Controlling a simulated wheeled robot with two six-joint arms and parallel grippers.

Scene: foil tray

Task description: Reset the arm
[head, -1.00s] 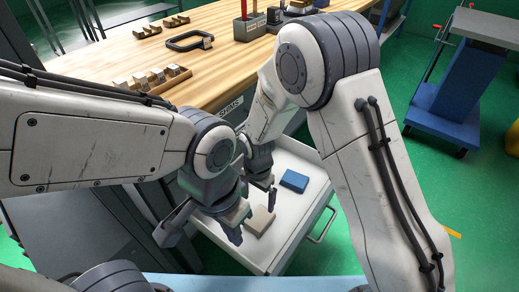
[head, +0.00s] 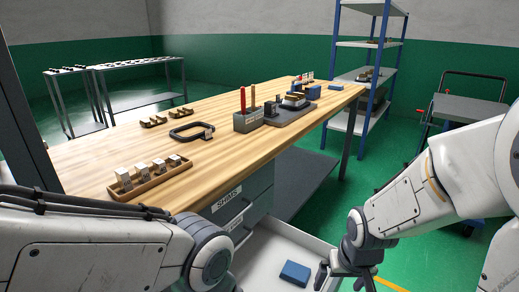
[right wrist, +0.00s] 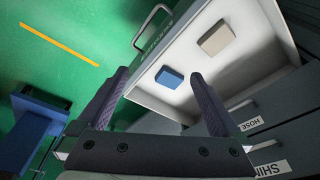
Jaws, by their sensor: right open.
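My right gripper (head: 345,281) is at the bottom of the head view, at the right side of the open drawer (head: 262,248). In the right wrist view its two dark fingers (right wrist: 160,76) are spread apart with nothing held between them. My right arm (head: 410,200) comes in from the right edge. My left arm (head: 90,240) crosses the lower left of the head view; its gripper is below the picture. A blue block (head: 295,273) lies in the drawer. It also shows in the right wrist view (right wrist: 169,77), near a beige block (right wrist: 218,38).
The wooden workbench (head: 110,170) holds a wooden tray with metal blocks (head: 150,178), a black handle-shaped item (head: 192,132) and a grey holder (head: 248,120). A blue-framed shelf (head: 365,80) and a cart (head: 465,108) stand behind.

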